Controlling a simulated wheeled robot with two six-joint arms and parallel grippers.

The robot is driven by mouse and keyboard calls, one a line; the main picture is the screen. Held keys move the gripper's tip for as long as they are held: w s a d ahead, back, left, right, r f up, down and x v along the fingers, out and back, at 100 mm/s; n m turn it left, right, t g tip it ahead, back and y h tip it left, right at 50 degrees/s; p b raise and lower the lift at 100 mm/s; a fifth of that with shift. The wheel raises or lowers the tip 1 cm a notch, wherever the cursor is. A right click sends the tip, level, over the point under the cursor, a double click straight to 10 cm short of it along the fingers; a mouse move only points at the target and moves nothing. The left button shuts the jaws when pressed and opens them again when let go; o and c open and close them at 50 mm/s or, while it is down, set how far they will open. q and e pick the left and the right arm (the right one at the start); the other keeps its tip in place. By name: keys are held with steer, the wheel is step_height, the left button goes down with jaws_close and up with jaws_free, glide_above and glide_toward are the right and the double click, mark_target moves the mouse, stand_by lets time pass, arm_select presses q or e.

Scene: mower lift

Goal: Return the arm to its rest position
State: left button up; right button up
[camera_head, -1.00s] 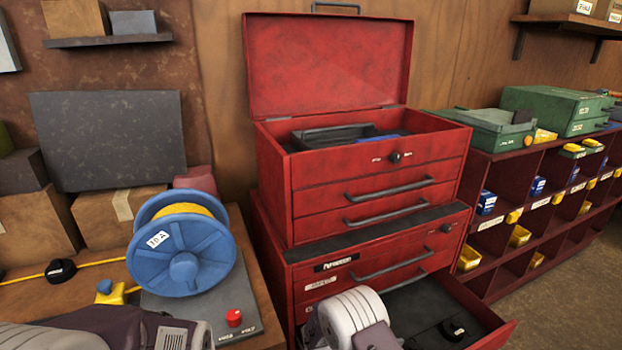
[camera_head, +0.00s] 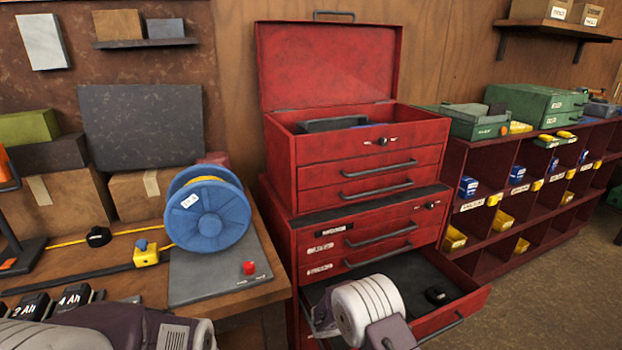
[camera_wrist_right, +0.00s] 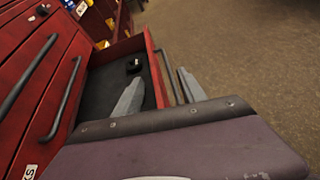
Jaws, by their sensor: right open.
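My right arm shows in the head view as a white ribbed joint in front of the open lower drawer (camera_head: 405,285) of the red tool chest (camera_head: 370,215). Its fingertips are not clearly visible there. In the right wrist view my right gripper (camera_wrist_right: 160,75) is open, its two grey fingers apart. One finger appears over the drawer's inside and the other beyond its front panel, near the handle. I cannot tell whether they touch it. A small black round object (camera_head: 437,296) lies in the drawer. My left arm crosses the bottom left of the head view; its fingers are not visible.
A blue reel (camera_head: 207,217) and a yellow tape measure (camera_head: 146,255) are on the wooden bench at left. A red parts rack (camera_head: 480,210) with green cases (camera_head: 537,105) stands at right. The floor (camera_head: 560,280) at right is clear.

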steer(key=s+d+r+m+g+y+b, duration=0.35)
steer(key=s+d+m+b, duration=0.25)
steer(key=s+m, duration=0.3)
arm_select(q)
step_height(320, 180, down, 9)
steer(key=w+b, duration=0.1)
steer(key=b, duration=0.1)
arm_select(e)
steer(key=s+a+f+m+y, duration=0.3)
steer(key=s+a+m+y, duration=0.1)
steer(key=s+a+m, duration=0.25)
steer(key=s+a+f+m+y, duration=0.4)
steer(key=s+a+m+y, duration=0.1)
steer(key=s+a+m, duration=0.15)
arm_select(q)
step_height(320, 180, up, 18)
steer(key=p, duration=1.8)
arm_select(e)
step_height(320, 180, up, 19)
steer(key=d, duration=0.1)
steer(key=shift+w+f+n, duration=0.2)
steer(key=shift+w+n, duration=0.1)
steer(key=shift+n, duration=0.1)
